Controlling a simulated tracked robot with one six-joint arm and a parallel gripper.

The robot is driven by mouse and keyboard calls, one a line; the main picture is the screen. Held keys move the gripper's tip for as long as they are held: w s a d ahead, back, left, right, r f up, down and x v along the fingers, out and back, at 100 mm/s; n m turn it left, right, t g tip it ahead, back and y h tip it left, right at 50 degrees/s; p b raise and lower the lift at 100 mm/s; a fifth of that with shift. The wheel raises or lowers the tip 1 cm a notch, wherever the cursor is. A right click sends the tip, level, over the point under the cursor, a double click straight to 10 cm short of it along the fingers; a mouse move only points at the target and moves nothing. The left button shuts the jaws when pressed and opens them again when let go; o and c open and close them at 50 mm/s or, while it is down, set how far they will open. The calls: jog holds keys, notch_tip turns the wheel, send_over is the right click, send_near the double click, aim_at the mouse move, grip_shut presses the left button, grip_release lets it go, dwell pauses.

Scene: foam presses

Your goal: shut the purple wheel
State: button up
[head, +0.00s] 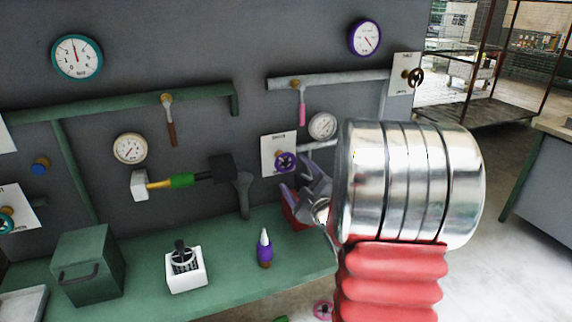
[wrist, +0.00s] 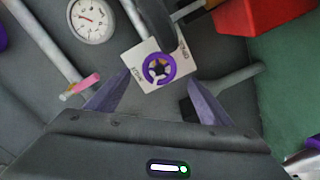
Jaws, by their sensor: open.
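The purple wheel (head: 285,162) is a small handwheel on a white plate (head: 267,145) on the grey wall, under the right-hand pipe. In the wrist view the wheel (wrist: 159,69) shows nearly face-on, with its plate (wrist: 135,58) turned at a slant. My gripper (wrist: 158,98) is open. Its two purple fingers stand one on each side of the wheel in that picture, with no visible contact. How far the fingertips are from the wheel is hard to tell. In the head view my gripper (head: 302,185) is just right of and below the wheel, partly hidden by my arm.
A red box (head: 295,212) stands on the green bench (head: 218,243) below the wheel. A pink-handled lever (head: 302,115) and a white gauge (head: 322,126) are near it. A purple bottle (head: 265,248) stands on the bench.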

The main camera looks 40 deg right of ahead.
aim_at(286, 164)
jog(key=x, duration=0.8)
jog(key=c, duration=1.1)
